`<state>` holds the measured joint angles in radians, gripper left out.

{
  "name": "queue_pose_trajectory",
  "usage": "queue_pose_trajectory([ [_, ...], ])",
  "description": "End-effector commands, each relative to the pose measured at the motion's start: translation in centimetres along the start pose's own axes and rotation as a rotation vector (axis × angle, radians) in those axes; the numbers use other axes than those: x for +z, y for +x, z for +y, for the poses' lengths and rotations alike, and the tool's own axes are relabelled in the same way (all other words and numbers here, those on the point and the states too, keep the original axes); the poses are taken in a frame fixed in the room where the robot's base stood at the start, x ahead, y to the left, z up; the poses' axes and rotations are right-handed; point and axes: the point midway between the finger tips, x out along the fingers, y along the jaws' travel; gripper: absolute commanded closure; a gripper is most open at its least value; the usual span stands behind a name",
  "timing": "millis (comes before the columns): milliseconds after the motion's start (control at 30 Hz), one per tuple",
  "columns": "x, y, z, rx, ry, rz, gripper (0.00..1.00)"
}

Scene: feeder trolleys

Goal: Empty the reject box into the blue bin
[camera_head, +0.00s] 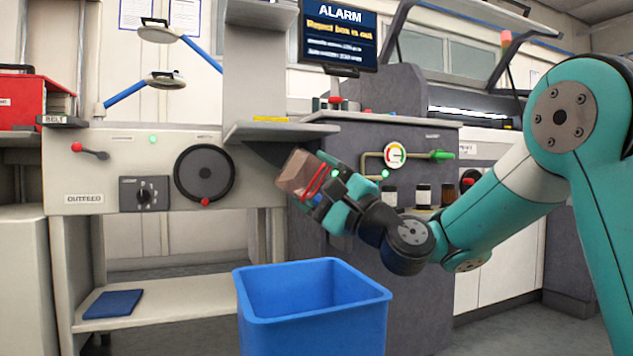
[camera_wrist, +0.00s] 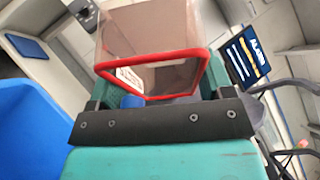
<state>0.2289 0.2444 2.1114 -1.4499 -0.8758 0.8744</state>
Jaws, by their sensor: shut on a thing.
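The reject box (camera_head: 294,174) is a see-through box with a red rim, tilted in the air below a grey shelf. My gripper (camera_head: 322,190) is shut on it near the red rim. In the wrist view the reject box (camera_wrist: 150,40) fills the top middle, its red-rimmed face towards the camera, with a small white label. My gripper (camera_wrist: 160,95) shows below it. Brownish contents seem to show through its walls, but I cannot tell what they are. The blue bin (camera_head: 312,292) stands on the floor below the box, open at the top. Its wall (camera_wrist: 30,125) shows at left in the wrist view.
A machine panel marked OUTFEED (camera_head: 85,199) with a black handwheel (camera_head: 204,174) is at left. The grey shelf (camera_head: 280,131) overhangs near the box. A dark cabinet with a gauge (camera_head: 395,155) and bottles stands behind my arm. A screen (camera_head: 338,35) reads ALARM.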

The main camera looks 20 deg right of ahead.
Motion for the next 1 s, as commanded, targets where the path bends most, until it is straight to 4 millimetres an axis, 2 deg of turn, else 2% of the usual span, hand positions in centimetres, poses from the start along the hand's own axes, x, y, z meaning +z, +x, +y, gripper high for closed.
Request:
queue_pose_trajectory([
  [467,0.0,0.0,0.0,0.000,0.000,0.000,0.51],
  [667,0.4,0.8,-1.5,0.000,0.000,0.000,0.51],
  [800,-0.1,-0.1,0.2,0.000,0.000,0.000,0.51],
  [1000,0.0,0.0,0.0,0.000,0.000,0.000,0.51],
])
